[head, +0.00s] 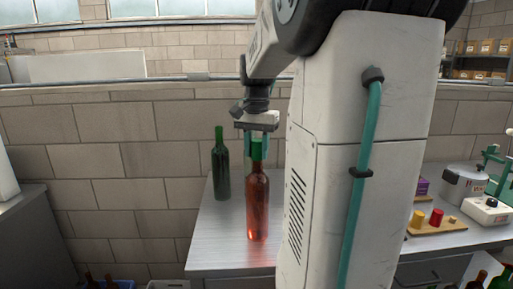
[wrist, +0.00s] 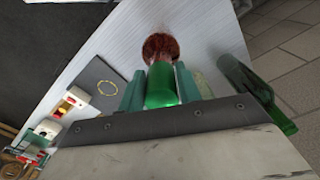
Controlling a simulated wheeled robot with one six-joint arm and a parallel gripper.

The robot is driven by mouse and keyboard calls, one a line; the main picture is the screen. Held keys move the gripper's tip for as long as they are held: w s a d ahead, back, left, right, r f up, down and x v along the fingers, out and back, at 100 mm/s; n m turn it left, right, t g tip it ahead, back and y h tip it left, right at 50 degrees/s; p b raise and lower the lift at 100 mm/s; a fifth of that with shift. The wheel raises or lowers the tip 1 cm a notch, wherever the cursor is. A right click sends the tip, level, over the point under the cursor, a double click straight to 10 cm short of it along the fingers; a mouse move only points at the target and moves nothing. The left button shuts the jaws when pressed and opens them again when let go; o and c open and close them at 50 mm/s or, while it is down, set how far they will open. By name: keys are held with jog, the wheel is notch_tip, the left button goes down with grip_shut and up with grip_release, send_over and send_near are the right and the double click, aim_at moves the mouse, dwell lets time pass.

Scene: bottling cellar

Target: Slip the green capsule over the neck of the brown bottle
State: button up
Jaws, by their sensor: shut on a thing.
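The brown bottle (head: 257,208) stands upright near the front of the metal table, below my gripper (head: 259,146). My gripper points down and is shut on the green capsule (head: 257,150), which sits between the teal fingers in line with the bottle's neck. The capsule's lower end meets the top of the neck in the picture; I cannot tell whether it is around the neck or just above it. In the wrist view the capsule (wrist: 161,85) lies between the fingers (wrist: 160,92). The brown bottle's round body (wrist: 165,47) shows beyond it, with its neck hidden.
A dark green bottle (head: 220,166) stands on the table (head: 208,238), left of and behind the brown one; it shows at right in the wrist view (wrist: 262,98).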

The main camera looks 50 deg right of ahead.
jog(key=shift+f, duration=0.35)
jog(key=shift+f, duration=0.25)
jog(key=o, duration=0.7)
notch_tip(320, 180, up, 8)
jog(key=shift+f, duration=0.1)
dwell(0.7)
